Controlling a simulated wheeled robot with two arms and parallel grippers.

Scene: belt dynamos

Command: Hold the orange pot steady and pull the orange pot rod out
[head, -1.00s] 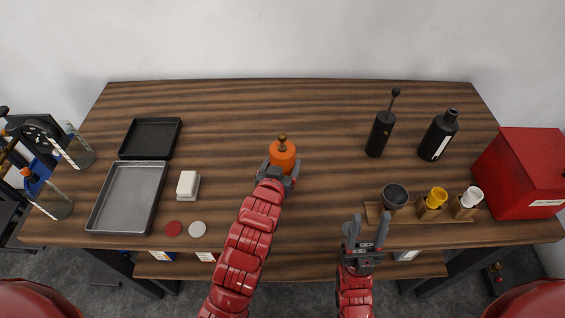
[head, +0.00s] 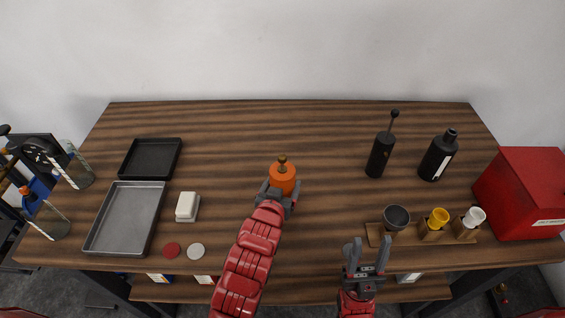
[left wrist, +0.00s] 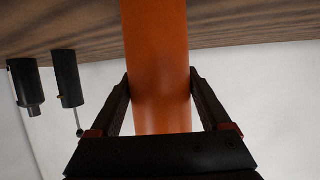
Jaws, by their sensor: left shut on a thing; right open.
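The orange pot (head: 283,180) stands upright near the middle of the wooden table. The orange pot rod (head: 282,160) shows as a brass knob at the pot's top. My left gripper (head: 279,190) is shut on the pot from the front, its fingers on either side of the body. In the left wrist view the orange body (left wrist: 158,70) fills the space between the fingers (left wrist: 160,110). My right gripper (head: 367,256) is open and empty at the table's front edge, to the right of the pot and apart from it.
A black pot with a rod (head: 380,155) and a black bottle (head: 437,158) stand at the right. A wooden rack (head: 452,235) with cups and a red box (head: 522,195) are at the front right. Trays (head: 126,220) lie at left. The table behind the pot is clear.

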